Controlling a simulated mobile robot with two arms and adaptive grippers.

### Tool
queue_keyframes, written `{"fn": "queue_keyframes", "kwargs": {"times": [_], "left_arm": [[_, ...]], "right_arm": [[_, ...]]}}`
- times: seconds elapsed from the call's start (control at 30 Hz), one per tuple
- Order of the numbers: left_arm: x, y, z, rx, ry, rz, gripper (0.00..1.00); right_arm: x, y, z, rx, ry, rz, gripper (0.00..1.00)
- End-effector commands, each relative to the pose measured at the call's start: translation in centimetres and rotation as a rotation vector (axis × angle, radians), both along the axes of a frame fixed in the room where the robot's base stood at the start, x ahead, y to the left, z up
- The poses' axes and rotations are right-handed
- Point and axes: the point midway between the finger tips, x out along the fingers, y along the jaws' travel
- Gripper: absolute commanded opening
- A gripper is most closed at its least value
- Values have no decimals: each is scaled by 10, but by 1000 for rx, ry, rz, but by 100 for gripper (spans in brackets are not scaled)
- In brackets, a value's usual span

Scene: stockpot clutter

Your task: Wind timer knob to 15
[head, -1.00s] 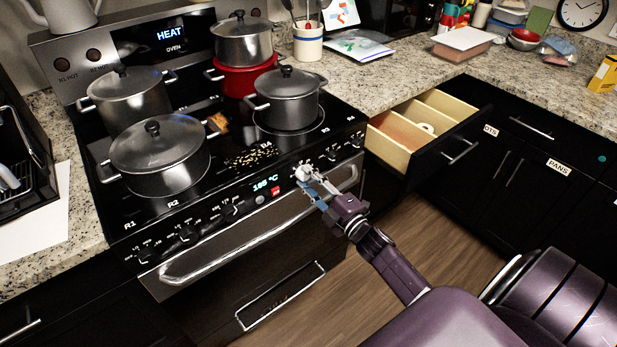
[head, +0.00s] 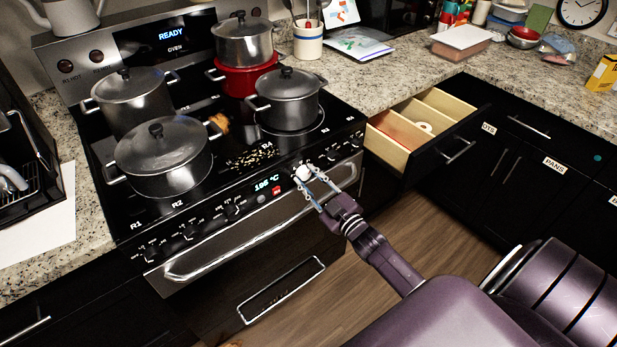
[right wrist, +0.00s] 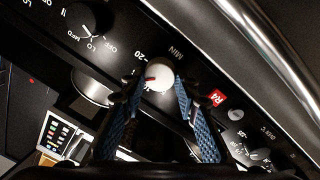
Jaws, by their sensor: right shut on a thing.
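The white timer knob (head: 304,173) is on the stove's front control panel, right of the lit temperature display. My right gripper (head: 309,177) is at the knob with a finger on either side. In the right wrist view, the knob (right wrist: 160,73) sits between the blue-padded fingers of my right gripper (right wrist: 158,84), which is shut on it. A red mark shows on the left part of the knob's face there. The printed "20" is just above left of the knob and "MIN" is above it. The rest of the dial's scale is hidden or unreadable. My left gripper is out of view.
Lidded pots, including a large one (head: 163,160) and a smaller one (head: 289,100), stand on the cooktop behind the panel. Other black knobs (head: 187,232) flank the timer. The oven handle (head: 262,236) runs below. An open drawer (head: 421,128) juts out at right.

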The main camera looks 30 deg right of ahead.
Motion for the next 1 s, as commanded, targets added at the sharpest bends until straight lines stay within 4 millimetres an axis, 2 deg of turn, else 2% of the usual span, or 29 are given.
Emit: {"fn": "queue_keyframes", "kwargs": {"times": [0.5,0.53,0.67,1.0], "left_arm": [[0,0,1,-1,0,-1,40],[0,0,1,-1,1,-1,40],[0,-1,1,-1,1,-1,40],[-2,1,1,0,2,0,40]], "right_arm": [[-1,0,-2,18,6,0,4],[-1,0,-2,18,6,0,31],[-1,0,-2,18,5,0,45],[-2,0,-1,18,3,1,46]]}}
